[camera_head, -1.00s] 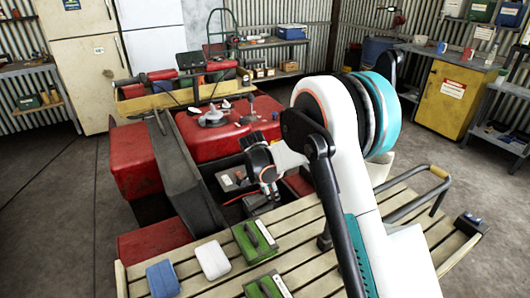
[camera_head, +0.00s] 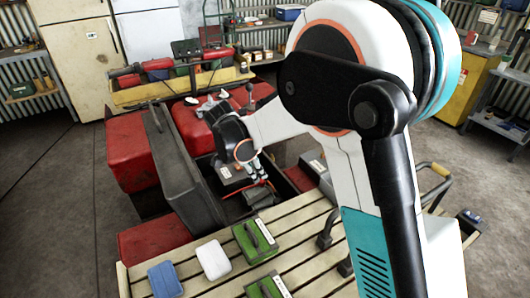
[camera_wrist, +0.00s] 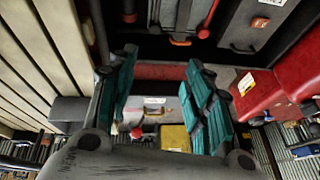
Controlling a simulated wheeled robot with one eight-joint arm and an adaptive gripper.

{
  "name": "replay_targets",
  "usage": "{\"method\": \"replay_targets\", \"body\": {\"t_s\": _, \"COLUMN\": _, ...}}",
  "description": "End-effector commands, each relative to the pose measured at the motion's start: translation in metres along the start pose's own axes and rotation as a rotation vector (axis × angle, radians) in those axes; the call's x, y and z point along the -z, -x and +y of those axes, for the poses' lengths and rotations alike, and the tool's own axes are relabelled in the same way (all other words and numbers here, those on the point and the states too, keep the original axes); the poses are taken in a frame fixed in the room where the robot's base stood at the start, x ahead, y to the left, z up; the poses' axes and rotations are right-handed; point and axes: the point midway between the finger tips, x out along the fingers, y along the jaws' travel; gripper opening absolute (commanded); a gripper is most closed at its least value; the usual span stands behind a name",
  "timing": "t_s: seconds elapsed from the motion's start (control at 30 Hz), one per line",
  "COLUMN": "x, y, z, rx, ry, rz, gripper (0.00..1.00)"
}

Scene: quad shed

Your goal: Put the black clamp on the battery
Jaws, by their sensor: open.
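The battery (camera_head: 232,172) looks like a dark grey box with a pale label, in the open bay of the red quad in the head view. My gripper (camera_head: 257,178) is low over this bay, at the battery's right side; whether it touches anything is unclear. In the wrist view my gripper (camera_wrist: 160,62) has its two teal fingers wide apart, with nothing seen between them. A red cable (camera_head: 262,183) runs beside the gripper in the head view. I cannot pick out the black clamp with certainty; my arm hides part of the bay.
The slatted wooden rack (camera_head: 215,287) lies in front of the bay, with a blue block (camera_head: 164,279), a white block (camera_head: 213,259) and green pads with black handles (camera_head: 255,241). The dark seat (camera_head: 180,165) borders the bay on the left. Floor at left is clear.

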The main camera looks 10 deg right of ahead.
Motion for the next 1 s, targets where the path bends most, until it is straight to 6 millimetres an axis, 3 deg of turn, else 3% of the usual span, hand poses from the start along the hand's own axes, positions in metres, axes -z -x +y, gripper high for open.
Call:
{"method": "replay_targets", "body": {"t_s": 0.1, "x": 0.001, "y": 0.025, "z": 0.0, "rx": 0.0, "ry": 0.002, "rz": 0.0, "gripper": 0.46}}
{"method": "replay_targets", "body": {"t_s": 0.4, "x": 0.04, "y": 0.042, "z": 0.015, "rx": 0.043, "ry": 0.089, "rz": -0.038, "gripper": 0.46}}
{"method": "replay_targets", "body": {"t_s": 0.63, "x": 0.051, "y": 0.049, "z": 0.02, "rx": 0.06, "ry": 0.121, "rz": -0.048, "gripper": 0.46}}
{"method": "replay_targets", "body": {"t_s": 1.0, "x": 0.052, "y": 0.05, "z": 0.02, "rx": 0.062, "ry": 0.124, "rz": -0.049, "gripper": 0.46}}
